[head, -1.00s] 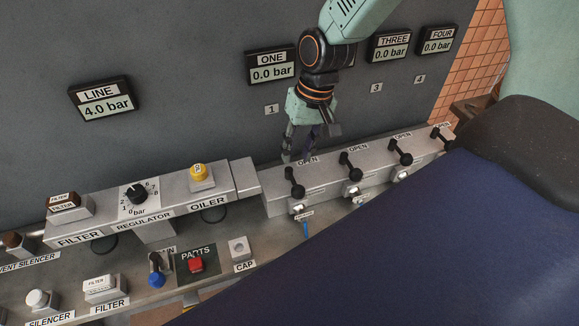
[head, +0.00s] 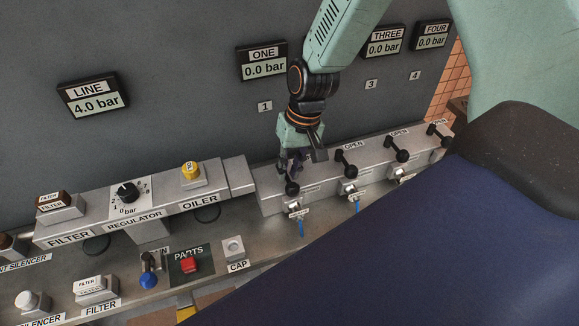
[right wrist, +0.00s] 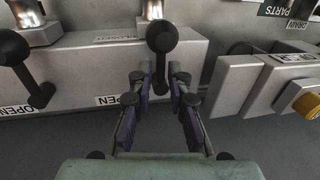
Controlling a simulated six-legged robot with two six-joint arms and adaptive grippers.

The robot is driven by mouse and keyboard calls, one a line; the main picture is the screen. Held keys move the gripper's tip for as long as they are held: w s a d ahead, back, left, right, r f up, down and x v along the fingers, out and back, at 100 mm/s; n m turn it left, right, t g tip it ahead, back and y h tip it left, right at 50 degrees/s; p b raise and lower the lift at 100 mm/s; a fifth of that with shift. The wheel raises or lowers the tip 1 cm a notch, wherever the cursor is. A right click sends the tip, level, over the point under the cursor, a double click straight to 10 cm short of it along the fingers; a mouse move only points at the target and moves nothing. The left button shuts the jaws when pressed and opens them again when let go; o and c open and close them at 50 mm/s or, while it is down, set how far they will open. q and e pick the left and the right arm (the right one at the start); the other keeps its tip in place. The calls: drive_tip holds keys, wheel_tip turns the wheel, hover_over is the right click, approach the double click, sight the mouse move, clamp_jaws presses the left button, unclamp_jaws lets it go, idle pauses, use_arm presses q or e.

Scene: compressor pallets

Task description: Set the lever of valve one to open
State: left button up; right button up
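The valve one lever (head: 292,187) is a black lever with a round knob, the leftmost of several on the grey manifold. My right gripper (head: 291,165) is just above and behind it in the head view and hides its upper part and OPEN label. In the right wrist view the lever's black knob (right wrist: 161,36) is straight ahead of the fingertips. The ONE gauge (head: 262,60) reads 0.0 bar. My left gripper is not in view.
Neighbouring levers (head: 347,170) stand to the right on the manifold (head: 320,180). The oiler (head: 192,172) and regulator dial (head: 127,193) are to the left. The LINE gauge (head: 93,97) reads 4.0 bar. A dark blue surface (head: 400,250) fills the lower right.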

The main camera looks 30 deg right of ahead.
drive_tip(key=shift+w, duration=0.15)
clamp_jaws()
drive_tip(key=shift+s+f+n, duration=0.1)
drive_tip(key=shift+s+n, duration=0.1)
drive_tip(key=shift+n, duration=0.2)
drive_tip(key=shift+d+n+g, duration=0.2)
drive_tip(key=shift+n+g, duration=0.1)
drive_tip(key=shift+n, duration=0.3)
drive_tip(key=n, duration=0.4)
drive_tip(key=d+n+g, duration=0.1)
drive_tip(key=n, duration=0.1)
drive_tip(key=shift+w, duration=0.25)
drive_tip(key=n, duration=0.3)
drive_tip(key=n+g, duration=0.1)
drive_tip(key=n, duration=0.1)
drive_tip(key=shift+w+d+h, duration=0.35)
drive_tip(key=shift+h, duration=0.05)
drive_tip(key=n, duration=0.2)
drive_tip(key=w+n, duration=0.1)
drive_tip(key=n, duration=0.1)
drive_tip(key=shift+d+n+h+p, duration=0.1)
drive_tip(key=shift+n+h+p, duration=0.2)
drive_tip(key=shift+h+p, duration=0.1)
